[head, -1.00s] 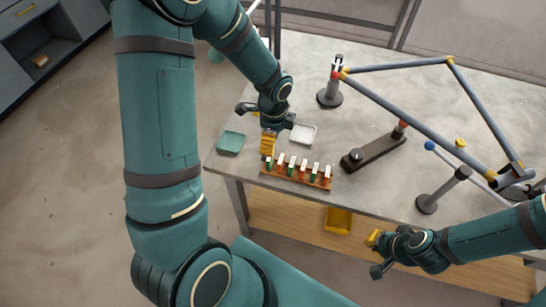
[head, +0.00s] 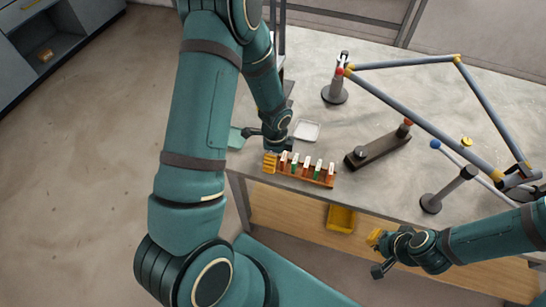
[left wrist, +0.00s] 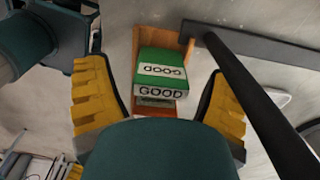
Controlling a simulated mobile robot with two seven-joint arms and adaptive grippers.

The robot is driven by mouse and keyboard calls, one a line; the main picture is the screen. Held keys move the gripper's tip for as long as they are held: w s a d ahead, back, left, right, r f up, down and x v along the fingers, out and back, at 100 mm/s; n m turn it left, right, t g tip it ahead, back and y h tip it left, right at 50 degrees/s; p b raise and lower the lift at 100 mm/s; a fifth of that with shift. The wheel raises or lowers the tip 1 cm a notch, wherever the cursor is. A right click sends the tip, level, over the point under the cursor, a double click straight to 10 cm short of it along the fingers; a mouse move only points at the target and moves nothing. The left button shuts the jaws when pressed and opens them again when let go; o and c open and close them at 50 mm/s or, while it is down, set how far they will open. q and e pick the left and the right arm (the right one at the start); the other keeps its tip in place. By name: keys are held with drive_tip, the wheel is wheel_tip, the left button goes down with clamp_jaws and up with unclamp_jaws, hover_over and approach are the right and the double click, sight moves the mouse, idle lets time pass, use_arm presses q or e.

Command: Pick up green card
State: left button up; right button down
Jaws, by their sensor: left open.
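In the left wrist view, a green card (left wrist: 163,72) marked GOOD stands in an orange slot of the card rack (left wrist: 181,42). My left gripper (head: 270,163) is open, with one yellow finger on each side of this card and a visible gap on both sides. In the head view, the left fingers are at the rack's left end and hide the leftmost card. The rack (head: 312,181) holds a row of green and orange cards with white labels. My right gripper (head: 376,238) is at the table's front edge, right of the rack; its opening cannot be made out.
A white tray (head: 306,131) lies behind the rack, and a green tray (head: 236,138) is partly hidden by my left arm. A dark clamp block (head: 378,149) and a grey tube frame (head: 420,118) on stands fill the right. A yellow bin (head: 341,218) sits on the lower shelf.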

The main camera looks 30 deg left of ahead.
use_arm(q)
drive_tip(key=c, duration=1.1)
drive_tip(key=shift+r, duration=0.15)
